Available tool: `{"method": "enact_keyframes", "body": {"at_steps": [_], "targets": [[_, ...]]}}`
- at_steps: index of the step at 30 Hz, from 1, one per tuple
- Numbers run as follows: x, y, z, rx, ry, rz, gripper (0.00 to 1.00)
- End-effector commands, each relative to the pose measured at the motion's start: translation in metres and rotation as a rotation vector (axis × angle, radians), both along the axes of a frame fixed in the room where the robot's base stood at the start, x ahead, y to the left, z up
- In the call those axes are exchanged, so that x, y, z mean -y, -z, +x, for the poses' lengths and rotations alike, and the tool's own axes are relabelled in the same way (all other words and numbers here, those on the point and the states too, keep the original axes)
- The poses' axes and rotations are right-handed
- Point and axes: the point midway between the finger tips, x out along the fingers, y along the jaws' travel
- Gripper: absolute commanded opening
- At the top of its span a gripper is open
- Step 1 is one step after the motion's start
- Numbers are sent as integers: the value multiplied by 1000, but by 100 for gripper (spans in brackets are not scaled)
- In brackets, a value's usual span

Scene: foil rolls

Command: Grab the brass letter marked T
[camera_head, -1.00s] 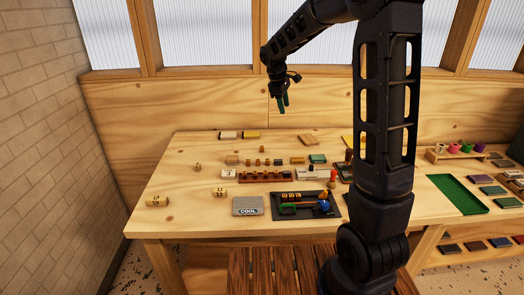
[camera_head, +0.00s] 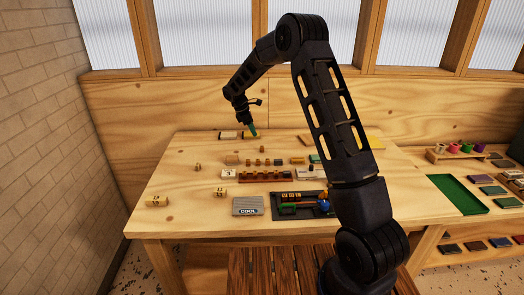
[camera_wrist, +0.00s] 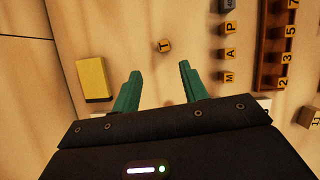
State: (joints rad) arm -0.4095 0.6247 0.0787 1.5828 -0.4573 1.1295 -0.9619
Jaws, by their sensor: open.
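The brass letter T (camera_wrist: 164,46) is a small gold cube with a dark T. It lies alone on the wooden table, just beyond the fingertips in the wrist view. In the head view, a tiny cube (camera_head: 262,148) just in front of my gripper appears to be it, too small to read. My gripper (camera_wrist: 159,70) has two green fingers spread apart, with nothing between them. In the head view my gripper (camera_head: 255,132) points down over the back of the table.
A yellow block (camera_wrist: 92,78) lies left of the fingers in the wrist view. Gold letters M (camera_wrist: 229,77), A (camera_wrist: 229,53) and P (camera_wrist: 229,29) stand to the right, beside a brown number rack (camera_wrist: 268,58). Bare wood surrounds the T.

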Motion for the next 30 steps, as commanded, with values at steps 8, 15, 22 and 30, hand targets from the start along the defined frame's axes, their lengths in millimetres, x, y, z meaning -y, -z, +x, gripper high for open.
{"method": "enact_keyframes", "body": {"at_steps": [8,15,22,30], "targets": [[15,35,1,-2,1,-1,44],[21,49,0,0,1,-1,44],[33,74,-5,-1,3,-1,44],[41,93,-4,0,2,0,44]]}}
